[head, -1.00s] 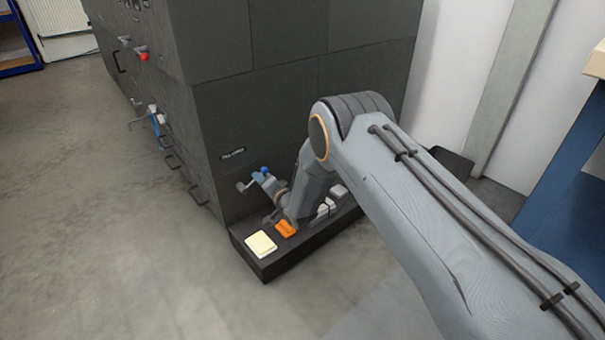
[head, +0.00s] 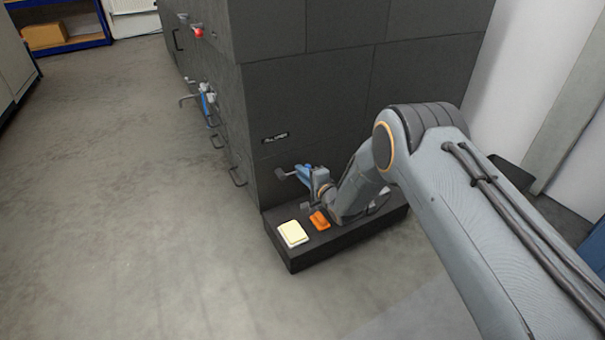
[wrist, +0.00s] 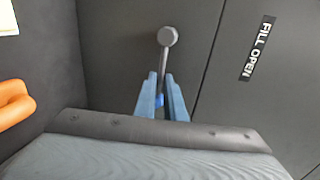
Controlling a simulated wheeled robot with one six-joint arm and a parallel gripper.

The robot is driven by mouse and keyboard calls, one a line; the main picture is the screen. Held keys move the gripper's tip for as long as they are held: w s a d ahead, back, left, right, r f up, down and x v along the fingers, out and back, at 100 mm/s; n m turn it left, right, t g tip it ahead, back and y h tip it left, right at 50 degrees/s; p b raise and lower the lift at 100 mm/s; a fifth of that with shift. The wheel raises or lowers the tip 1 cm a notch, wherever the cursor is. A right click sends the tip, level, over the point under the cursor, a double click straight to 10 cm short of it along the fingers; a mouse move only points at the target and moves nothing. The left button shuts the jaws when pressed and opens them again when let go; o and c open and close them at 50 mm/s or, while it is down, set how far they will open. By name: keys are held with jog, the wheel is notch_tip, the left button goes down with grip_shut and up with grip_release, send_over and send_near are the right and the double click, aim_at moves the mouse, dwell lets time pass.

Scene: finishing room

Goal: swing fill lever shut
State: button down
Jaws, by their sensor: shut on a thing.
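The fill lever is a grey rod with a round grey end (wrist: 168,37), low on the dark cabinet face. In the head view its end (head: 280,173) sticks out to the left of my gripper (head: 298,171). In the wrist view the blue fingers of my gripper (wrist: 161,80) are closed on the lever's rod from both sides, and the round end shows beyond the fingertips. A bright blue spot shows between the fingers. A black label reading FILL OPEN (wrist: 257,48) is on the cabinet to the right of the lever; it also shows in the head view (head: 275,138).
A low dark ledge (head: 292,262) below the lever carries a cream block (head: 293,233) and an orange object (head: 320,220). Other handles, one with blue (head: 208,97), stick out of the cabinet's left side. The floor at left (head: 110,200) is clear.

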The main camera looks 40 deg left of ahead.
jog(key=shift+f, duration=0.1)
jog(key=c, duration=1.8)
grip_release()
jog(key=shift+c, duration=0.2)
jog(key=p+v, duration=0.3)
jog(key=v, duration=0.4)
jog(key=shift+s+d+p, duration=0.25)
jog(key=shift+d+p, duration=0.05)
